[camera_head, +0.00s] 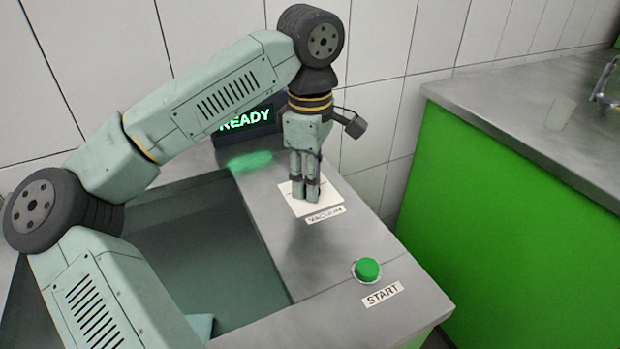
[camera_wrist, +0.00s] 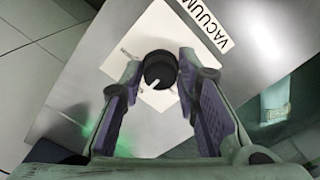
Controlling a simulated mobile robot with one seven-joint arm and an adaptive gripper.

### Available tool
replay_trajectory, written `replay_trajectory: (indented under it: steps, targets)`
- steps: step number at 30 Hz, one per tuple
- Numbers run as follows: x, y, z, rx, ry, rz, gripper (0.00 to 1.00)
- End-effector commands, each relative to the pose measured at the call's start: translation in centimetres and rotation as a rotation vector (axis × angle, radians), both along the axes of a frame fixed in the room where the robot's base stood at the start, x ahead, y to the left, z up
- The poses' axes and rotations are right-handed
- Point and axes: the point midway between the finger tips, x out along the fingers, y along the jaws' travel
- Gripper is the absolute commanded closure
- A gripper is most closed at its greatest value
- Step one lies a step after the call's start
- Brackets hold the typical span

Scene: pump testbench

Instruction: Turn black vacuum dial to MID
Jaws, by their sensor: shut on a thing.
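The black vacuum dial (camera_wrist: 160,69) sits on a white square plate (camera_head: 326,196) on the metal bench top. A white line on the dial shows in the wrist view and points toward the lower left of that picture. My gripper (camera_wrist: 161,72) points down over the plate, with its two fingertips on either side of the dial, shut on it. In the head view my gripper (camera_head: 306,190) hides the dial. The label VACUUM (camera_head: 325,215) lies beside the plate. The small print on the plate is too small to read.
A green START button (camera_head: 367,270) stands on the bench near the front right. A READY display (camera_head: 245,119) glows green behind. A sunken basin (camera_head: 200,260) lies left of the dial. A green counter (camera_head: 500,240) stands at the right, past a gap.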

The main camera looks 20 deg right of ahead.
Motion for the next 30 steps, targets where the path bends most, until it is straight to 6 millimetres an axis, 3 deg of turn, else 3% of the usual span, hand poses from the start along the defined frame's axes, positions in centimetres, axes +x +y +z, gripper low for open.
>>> replay_trajectory:
  steps: [15, 16, 25, 30]
  targets:
    - [-0.08, 0.02, -0.06, 0.002, 0.003, -0.021, 0.99]
    - [-0.08, 0.02, -0.06, 0.002, 0.003, -0.021, 0.7]
    - [-0.03, 0.02, -0.03, 0.001, 0.002, -0.02, 0.5]
    - [-0.02, 0.01, -0.02, 0.001, 0.001, -0.019, 0.5]
